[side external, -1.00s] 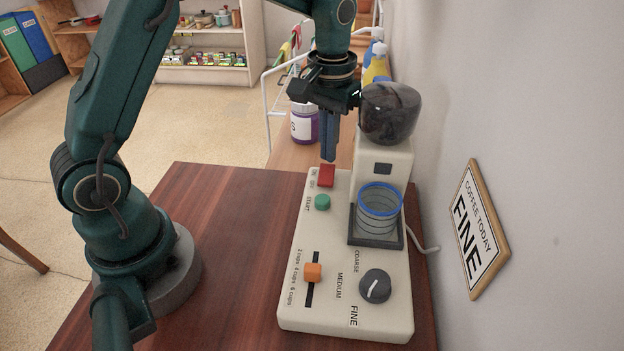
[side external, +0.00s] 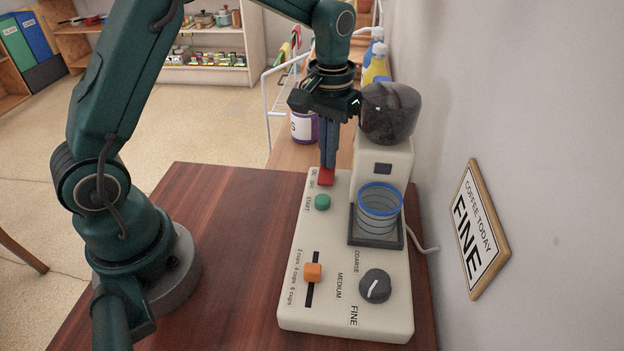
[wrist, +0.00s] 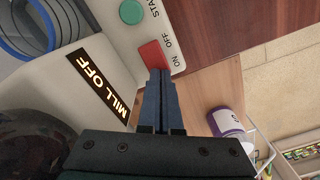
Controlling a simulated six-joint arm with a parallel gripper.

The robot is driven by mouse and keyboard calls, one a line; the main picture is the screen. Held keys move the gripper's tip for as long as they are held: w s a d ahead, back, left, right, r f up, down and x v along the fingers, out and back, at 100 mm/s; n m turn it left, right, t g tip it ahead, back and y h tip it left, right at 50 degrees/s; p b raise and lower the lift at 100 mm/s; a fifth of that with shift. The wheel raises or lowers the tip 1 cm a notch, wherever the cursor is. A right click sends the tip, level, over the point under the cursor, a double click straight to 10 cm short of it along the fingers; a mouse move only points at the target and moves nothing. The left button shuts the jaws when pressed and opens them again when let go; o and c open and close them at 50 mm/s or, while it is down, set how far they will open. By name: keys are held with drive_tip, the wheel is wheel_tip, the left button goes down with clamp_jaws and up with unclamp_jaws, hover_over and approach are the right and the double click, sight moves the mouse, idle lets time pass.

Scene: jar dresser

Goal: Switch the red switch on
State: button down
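The red switch (side external: 326,179) is at the far end of the cream coffee mill's (side external: 340,321) panel, beside the ON and OFF labels. It also shows in the wrist view (wrist: 153,55), just past my fingertips. My gripper (side external: 328,165) points down with its blue fingers together, holding nothing. The fingertips are at the switch and hide part of its top; they seem to touch it, but I cannot be sure. In the wrist view my gripper (wrist: 159,73) covers the switch's near edge. The mill's display (wrist: 96,82) reads MILL OFF.
A green START button (side external: 322,202) is close to the switch. A ribbed cup with a blue rim (side external: 379,210) and the dark bean hopper (side external: 390,113) are on the right. An orange slider (side external: 313,272) and grey knob (side external: 375,286) are nearer. A purple-and-white jar (side external: 303,125) stands behind.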

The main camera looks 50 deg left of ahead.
drive_tip(key=shift+f, duration=0.2)
drive_tip(key=shift+r, duration=3.55)
